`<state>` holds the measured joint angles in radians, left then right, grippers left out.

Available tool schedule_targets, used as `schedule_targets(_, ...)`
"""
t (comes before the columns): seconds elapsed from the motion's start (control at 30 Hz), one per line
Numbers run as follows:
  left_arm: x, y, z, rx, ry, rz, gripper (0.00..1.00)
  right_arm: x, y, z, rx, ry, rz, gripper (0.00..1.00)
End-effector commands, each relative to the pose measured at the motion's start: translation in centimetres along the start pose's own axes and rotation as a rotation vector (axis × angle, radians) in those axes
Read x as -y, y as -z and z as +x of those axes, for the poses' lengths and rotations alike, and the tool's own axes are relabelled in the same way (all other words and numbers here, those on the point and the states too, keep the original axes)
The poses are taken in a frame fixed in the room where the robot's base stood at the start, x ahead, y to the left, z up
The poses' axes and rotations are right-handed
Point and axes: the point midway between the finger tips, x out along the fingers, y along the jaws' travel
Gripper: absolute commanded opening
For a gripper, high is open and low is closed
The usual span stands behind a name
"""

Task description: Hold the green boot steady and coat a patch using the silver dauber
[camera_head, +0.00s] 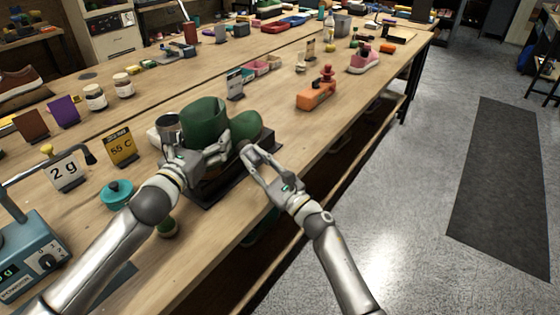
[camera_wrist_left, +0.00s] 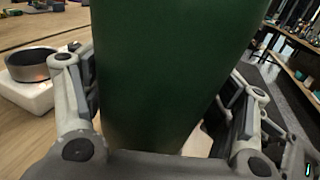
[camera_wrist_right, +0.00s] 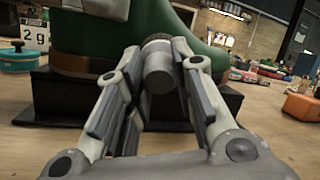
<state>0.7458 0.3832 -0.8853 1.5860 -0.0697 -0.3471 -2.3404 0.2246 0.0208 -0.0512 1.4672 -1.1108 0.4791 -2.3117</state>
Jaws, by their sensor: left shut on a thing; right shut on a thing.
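The green boot (camera_head: 203,122) stands on a dark stand (camera_head: 208,196) on the bench, its toe pointing right and away. My left gripper (camera_head: 216,151) is shut around the boot's shaft; in the left wrist view the green shaft (camera_wrist_left: 170,75) fills the space between the fingers. My right gripper (camera_head: 246,154) is shut on the silver dauber (camera_wrist_right: 158,68), a short grey cylinder with a dark rim. The dauber's far end is at the side of the green boot (camera_wrist_right: 105,38) in the right wrist view; I cannot tell whether it touches.
A silver cup (camera_head: 168,125) on a white block stands left of the boot. An orange block (camera_head: 316,95) lies to the right, near the bench edge.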

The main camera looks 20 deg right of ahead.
Motion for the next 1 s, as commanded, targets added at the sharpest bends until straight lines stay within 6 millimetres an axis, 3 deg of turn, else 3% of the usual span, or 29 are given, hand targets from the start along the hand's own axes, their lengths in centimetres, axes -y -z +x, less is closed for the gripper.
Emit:
schedule_targets(0.27,0.0,0.1,0.0,-0.002,-0.001,0.002,0.46,-0.5,-0.2,-0.1,0.0,0.0,0.001,0.02)
schedule_targets(0.67,0.0,0.1,0.0,-0.002,-0.001,0.001,0.46,-3.4,-1.7,-0.7,0.0,0.0,0.002,0.02)
schedule_targets(1.0,0.0,0.1,0.0,-0.002,-0.001,0.002,0.46,-3.5,-1.8,-0.9,0.0,0.0,0.0,0.02)
